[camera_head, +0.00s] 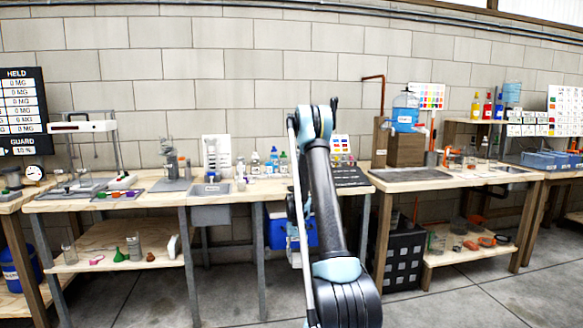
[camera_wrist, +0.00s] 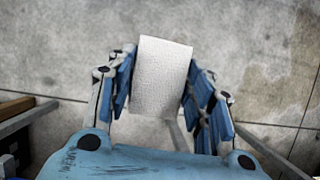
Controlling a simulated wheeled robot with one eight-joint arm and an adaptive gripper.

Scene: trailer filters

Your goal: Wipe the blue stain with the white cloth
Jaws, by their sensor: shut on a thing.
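My gripper (camera_wrist: 160,90) is shut on the white cloth (camera_wrist: 163,70), which shows in the wrist view as a pale, textured rectangle between the blue finger pads. Grey concrete floor shows beyond the cloth, and no bench top lies directly under it. In the head view my arm rises in front of the benches and bends at the top; it hides most of the gripper, and I cannot make out the cloth there. I cannot pick out the blue stain in either view.
A wooden bench (camera_head: 105,203) with several tools stands at left. Another bench (camera_head: 448,183) with a grey mat (camera_head: 411,175) stands at right, with a blue-filled jug (camera_head: 405,113) behind. A black crate (camera_head: 404,262) sits below it. Open floor lies in front.

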